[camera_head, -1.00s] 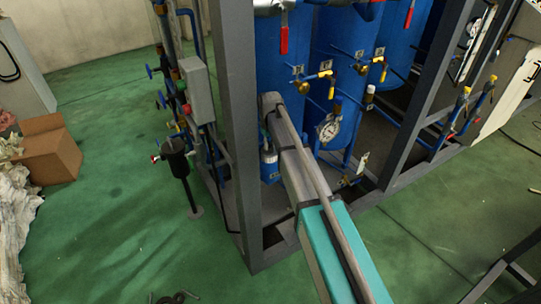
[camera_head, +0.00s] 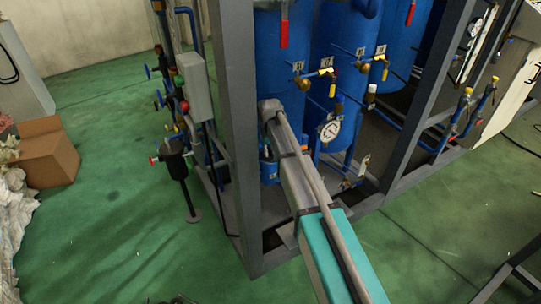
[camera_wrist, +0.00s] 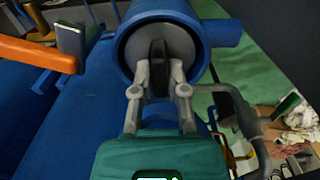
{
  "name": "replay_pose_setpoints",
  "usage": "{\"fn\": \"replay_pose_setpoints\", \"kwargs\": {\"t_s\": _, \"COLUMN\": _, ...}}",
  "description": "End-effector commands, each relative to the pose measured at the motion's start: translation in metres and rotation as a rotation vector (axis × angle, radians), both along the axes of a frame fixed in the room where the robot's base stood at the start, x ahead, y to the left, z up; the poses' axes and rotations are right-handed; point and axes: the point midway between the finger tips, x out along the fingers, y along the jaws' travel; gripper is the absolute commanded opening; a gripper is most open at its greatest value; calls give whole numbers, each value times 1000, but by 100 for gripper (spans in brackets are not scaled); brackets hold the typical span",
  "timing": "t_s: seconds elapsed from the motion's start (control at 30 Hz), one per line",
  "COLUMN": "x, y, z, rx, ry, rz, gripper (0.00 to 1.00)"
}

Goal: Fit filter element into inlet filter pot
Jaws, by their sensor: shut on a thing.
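In the wrist view, the blue inlet filter pot (camera_wrist: 208,30) shows its round open mouth. The filter element (camera_wrist: 181,43), a pale grey round piece with a dark upright grip on its face, sits within the pot's rim. My gripper (camera_wrist: 160,72) is shut on the dark grip, with a fingertip at each side. The element's far end and how deep it sits are hidden. In the head view, my arm reaches into the frame of the skid; my gripper is not clearly visible there.
An orange handle (camera_wrist: 38,53) lies left of the pot in the wrist view. In the head view, grey frame posts (camera_head: 233,130) stand close beside my arm. Blue tanks (camera_head: 283,55) with valves and a gauge (camera_head: 330,131) are behind. Green floor lies open at left.

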Motion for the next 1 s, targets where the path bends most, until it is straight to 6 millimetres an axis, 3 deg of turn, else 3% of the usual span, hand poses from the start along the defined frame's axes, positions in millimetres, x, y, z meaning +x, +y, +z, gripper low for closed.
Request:
{"fn": "replay_pose_setpoints", "kwargs": {"t_s": 0.47, "x": 0, "y": 0, "z": -4, "rx": 0, "ry": 0, "rz": 0, "gripper": 0}}
{"fn": "replay_pose_setpoints", "kwargs": {"t_s": 0.5, "x": 0, "y": 0, "z": -4, "rx": 0, "ry": 0, "rz": 1, "gripper": 21}}
{"fn": "replay_pose_setpoints", "kwargs": {"t_s": 0.67, "x": 0, "y": 0, "z": -4, "rx": 0, "ry": 0, "rz": 1, "gripper": 51}}
{"fn": "replay_pose_setpoints", "kwargs": {"t_s": 1.0, "x": 0, "y": 1, "z": -3, "rx": 0, "ry": 0, "rz": 1, "gripper": 54}}
